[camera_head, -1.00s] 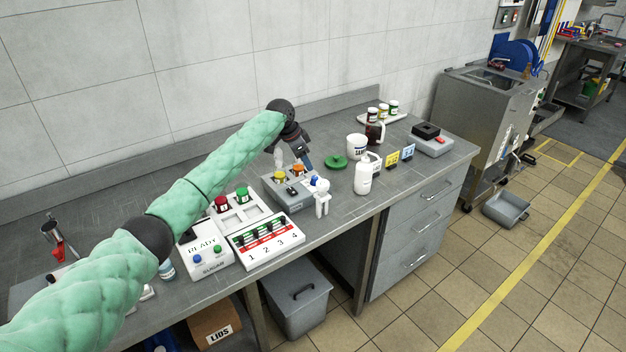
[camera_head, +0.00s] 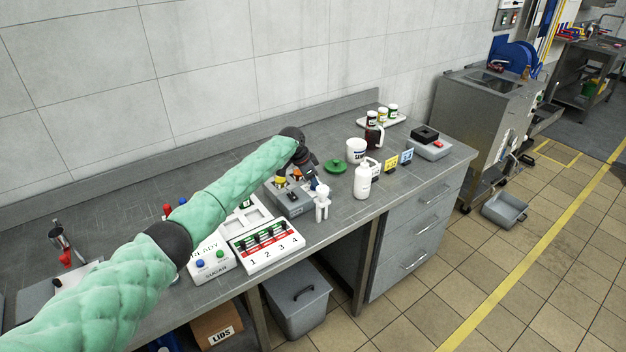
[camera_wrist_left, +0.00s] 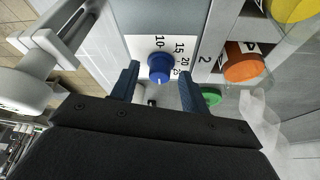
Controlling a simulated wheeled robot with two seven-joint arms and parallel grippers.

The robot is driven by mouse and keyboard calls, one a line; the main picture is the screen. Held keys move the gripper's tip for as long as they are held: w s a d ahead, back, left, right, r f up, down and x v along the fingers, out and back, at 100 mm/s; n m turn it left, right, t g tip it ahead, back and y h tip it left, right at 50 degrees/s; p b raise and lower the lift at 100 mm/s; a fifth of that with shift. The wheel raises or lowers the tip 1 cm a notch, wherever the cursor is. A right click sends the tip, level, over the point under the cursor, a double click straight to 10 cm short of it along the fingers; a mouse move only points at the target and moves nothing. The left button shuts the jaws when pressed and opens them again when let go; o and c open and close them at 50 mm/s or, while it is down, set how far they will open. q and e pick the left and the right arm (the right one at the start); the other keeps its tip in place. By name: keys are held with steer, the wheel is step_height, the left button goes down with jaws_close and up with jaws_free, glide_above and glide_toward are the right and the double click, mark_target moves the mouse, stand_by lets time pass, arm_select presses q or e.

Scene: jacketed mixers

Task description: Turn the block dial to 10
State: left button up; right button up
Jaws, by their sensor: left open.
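The blue block dial (camera_wrist_left: 160,67) sits on a white scale plate (camera_wrist_left: 148,44) marked 10, 15, 20 and 25 in the left wrist view. A small pale mark shows on the knob's lower side; the number it points to is unclear. My left gripper (camera_wrist_left: 157,76) is open, with one blue finger on each side of the dial. Contact with the knob cannot be told. In the head view, my left gripper (camera_head: 312,179) is over the grey block (camera_head: 293,207) and partly hides its top. My right gripper is not in view.
An orange knob (camera_wrist_left: 243,64) and a green one (camera_wrist_left: 211,96) are close to the right finger in the wrist view. A white fixture (camera_head: 322,205) stands at the block's front right.

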arm_select(q)
steer(key=shift+c, duration=0.4)
steer(key=c, duration=0.9)
